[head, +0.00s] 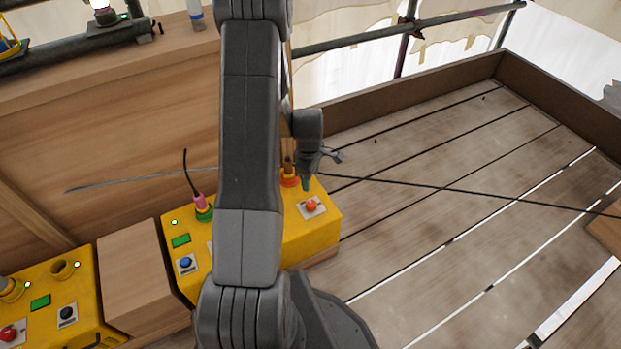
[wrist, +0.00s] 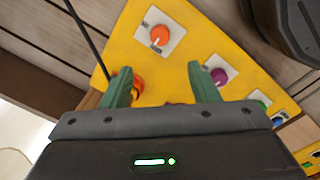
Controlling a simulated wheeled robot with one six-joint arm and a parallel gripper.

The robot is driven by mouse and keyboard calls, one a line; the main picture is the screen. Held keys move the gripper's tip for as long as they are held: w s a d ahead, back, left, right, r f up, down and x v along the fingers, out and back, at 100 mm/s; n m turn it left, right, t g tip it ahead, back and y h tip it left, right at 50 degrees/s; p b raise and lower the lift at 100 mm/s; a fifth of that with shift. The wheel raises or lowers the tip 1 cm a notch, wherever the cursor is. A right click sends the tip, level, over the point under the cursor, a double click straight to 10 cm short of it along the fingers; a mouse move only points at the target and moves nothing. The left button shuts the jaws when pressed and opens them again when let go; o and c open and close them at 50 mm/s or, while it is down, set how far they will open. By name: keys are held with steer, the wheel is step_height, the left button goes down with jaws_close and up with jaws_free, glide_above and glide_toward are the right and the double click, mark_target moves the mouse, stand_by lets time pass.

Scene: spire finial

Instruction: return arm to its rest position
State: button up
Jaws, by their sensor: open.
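My gripper (head: 319,168) hangs over the far end of the yellow control box (head: 322,236), with its dark arm crossing the middle of the head view. In the wrist view the two green fingers of my gripper (wrist: 158,80) are spread apart over the yellow box (wrist: 190,52), with nothing visibly held between them. A red-orange knob (wrist: 160,35) on a pale plate lies just beyond the fingertips. An orange socket (wrist: 137,86) shows beside the left finger, partly hidden by it.
A second yellow box (head: 75,300) stands at lower left, past a wooden block (head: 140,270). A dark cable (head: 440,184) crosses above the plank deck (head: 440,150). A metal rail (head: 370,38) runs behind. The deck at right is mostly clear.

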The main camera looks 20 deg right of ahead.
mark_target(311, 203)
steer(key=shift+f, duration=0.1)
steer(key=f+b, duration=0.1)
steer(key=f, duration=0.3)
steer(key=f+b, duration=0.1)
steer(key=f, duration=0.4)
steer(key=f+b, duration=0.2)
steer(key=f, duration=0.2)
steer(key=shift+w+d+f, duration=0.2)
steer(key=shift+d+f, duration=0.05)
steer(key=shift+f, duration=0.05)
steer(key=shift+r, duration=0.15)
steer(key=shift+f, duration=0.4)
steer(key=shift+r+m, duration=0.25)
steer(key=shift+m, duration=0.55)
steer(key=m+b, duration=0.1)
steer(key=m, duration=0.6)
steer(key=shift+m, duration=0.4)
steer(key=m+b, duration=0.1)
steer(key=m, duration=0.3)
steer(key=shift+w+g, duration=0.1)
steer(key=shift+g, duration=0.2)
steer(key=shift+m, duration=2.4)
